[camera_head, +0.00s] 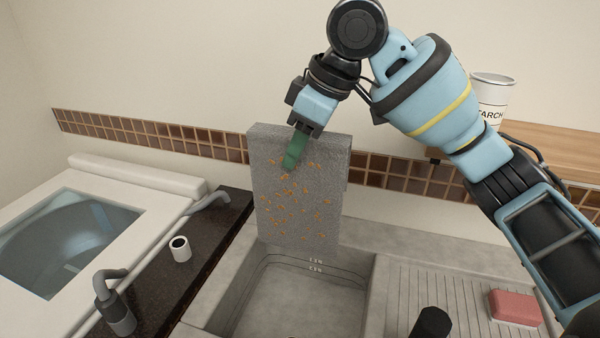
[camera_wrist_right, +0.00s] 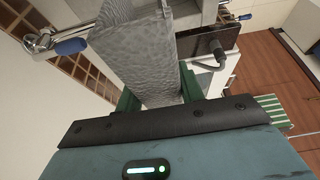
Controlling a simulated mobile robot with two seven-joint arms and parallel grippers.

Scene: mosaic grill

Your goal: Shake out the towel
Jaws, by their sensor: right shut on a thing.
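A grey towel (camera_head: 300,205) with several orange-brown crumbs or spots on its front hangs upright above the back of the sink. My right gripper (camera_head: 294,150) is shut on its upper part, with a green finger showing against the front face. In the right wrist view the grey towel (camera_wrist_right: 145,60) runs away from between the green fingers of my right gripper (camera_wrist_right: 160,100). The towel hides part of the tiled strip and the sink's back edge. My left gripper is not in view.
A grey sink basin (camera_head: 300,300) lies below the towel, with a ribbed drainboard (camera_head: 440,290) and a pink soap bar (camera_head: 515,307) at right. A washer (camera_head: 70,240), a small white cup (camera_head: 180,248) and a faucet (camera_head: 113,300) are at left. A starch can (camera_head: 492,98) stands on a wooden shelf.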

